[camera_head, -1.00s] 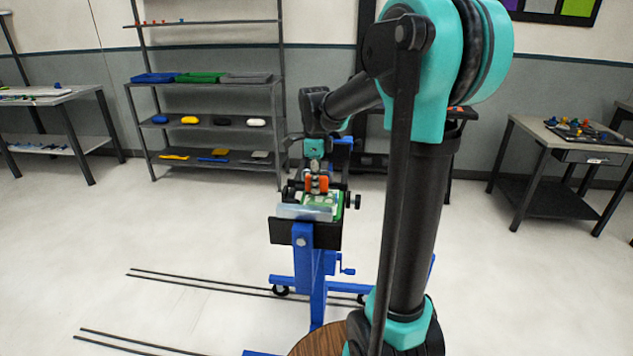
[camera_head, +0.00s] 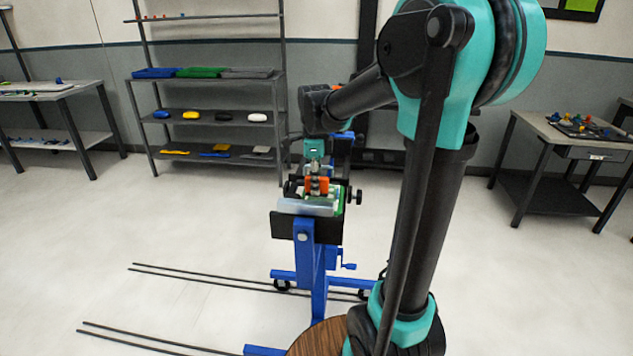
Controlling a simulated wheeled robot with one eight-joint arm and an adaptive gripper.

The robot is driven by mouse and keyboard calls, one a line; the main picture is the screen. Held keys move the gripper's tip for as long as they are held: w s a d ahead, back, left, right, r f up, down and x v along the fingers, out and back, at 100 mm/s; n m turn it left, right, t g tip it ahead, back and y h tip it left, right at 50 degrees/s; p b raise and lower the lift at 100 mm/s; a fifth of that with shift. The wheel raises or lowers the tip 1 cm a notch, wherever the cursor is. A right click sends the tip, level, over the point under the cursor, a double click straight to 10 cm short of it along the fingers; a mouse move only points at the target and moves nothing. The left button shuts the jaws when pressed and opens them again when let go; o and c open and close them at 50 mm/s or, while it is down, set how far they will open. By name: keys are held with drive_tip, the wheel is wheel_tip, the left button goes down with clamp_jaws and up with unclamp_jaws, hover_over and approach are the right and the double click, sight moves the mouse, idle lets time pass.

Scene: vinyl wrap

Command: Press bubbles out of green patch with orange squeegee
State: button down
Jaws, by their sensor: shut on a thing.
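The orange squeegee (camera_head: 323,185) is held upright in my gripper (camera_head: 317,178), which is shut on it. The squeegee is over the panel on the blue stand. The green patch (camera_head: 338,197) shows only in part, at the right of and behind the squeegee and a pale, shiny strip (camera_head: 306,207). Bubbles are too small to make out. I cannot tell whether the squeegee's edge touches the patch.
The blue stand (camera_head: 306,260) has a black front plate (camera_head: 283,226) and a dark knob (camera_head: 357,196) at its right. A shelf rack (camera_head: 213,92) with trays stands behind. Tables stand at left (camera_head: 60,88) and right (camera_head: 553,133). Floor around the stand is mostly clear.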

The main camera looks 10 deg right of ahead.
idle(0.5)
drive_tip(key=shift+s+a, duration=0.2)
drive_tip(key=shift+s, duration=0.35)
drive_tip(key=shift+s+a, duration=0.15)
drive_tip(key=shift+s, duration=0.35)
drive_tip(key=shift+s+a, duration=0.2)
drive_tip(key=shift+s, duration=0.35)
drive_tip(key=shift+s+a, duration=0.15)
drive_tip(key=shift+s, duration=0.4)
drive_tip(key=shift+s+a, duration=0.1)
drive_tip(key=shift+s, duration=0.25)
idle(0.4)
